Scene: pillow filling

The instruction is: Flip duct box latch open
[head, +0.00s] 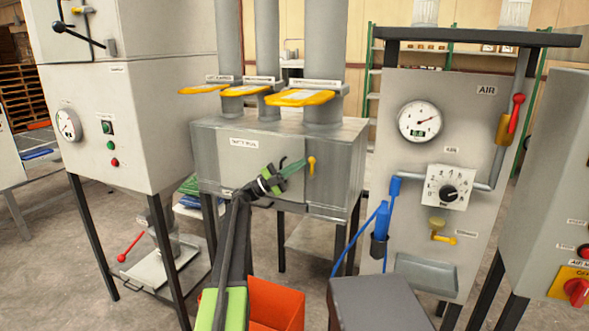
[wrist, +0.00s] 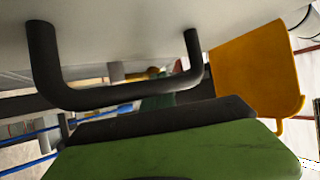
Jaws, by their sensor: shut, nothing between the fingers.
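The duct box (head: 218,165) is a grey metal box on dark legs in the middle of the head view. The green and black part of my gripper (wrist: 175,145) fills the bottom.
A black U-shaped handle (wrist: 115,95) crosses the wrist view close to my gripper. Ducts with yellow slide gates (head: 300,97) rise from the box. The air panel (head: 390,165) stands to the right, a grey cabinet (head: 145,150) to the left. An orange bin (head: 277,305) is low in front.

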